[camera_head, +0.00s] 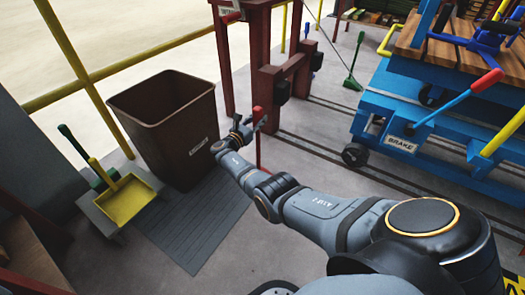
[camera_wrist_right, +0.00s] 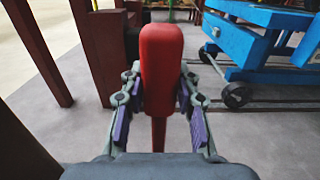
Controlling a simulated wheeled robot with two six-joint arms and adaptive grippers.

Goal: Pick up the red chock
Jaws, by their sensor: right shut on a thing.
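The red chock (camera_wrist_right: 160,58) stands upright between the fingers of my right gripper (camera_wrist_right: 157,100) in the right wrist view. It has a thick rounded red block on top and a thin red stem going down. The right gripper is shut on it, with the purple-padded fingers on both sides of the block. In the head view the right gripper (camera_head: 250,127) is beside the brown bin, and the chock (camera_head: 258,115) shows at its fingertips. My left gripper is not in view.
A brown bin (camera_head: 170,120) stands left of the right gripper. A dark red frame (camera_head: 267,60) rises just behind it. A blue cart (camera_head: 390,120) with a brake lever (camera_head: 455,98) is on the right. A yellow dustpan (camera_head: 125,200) lies at the left. Rails cross the floor.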

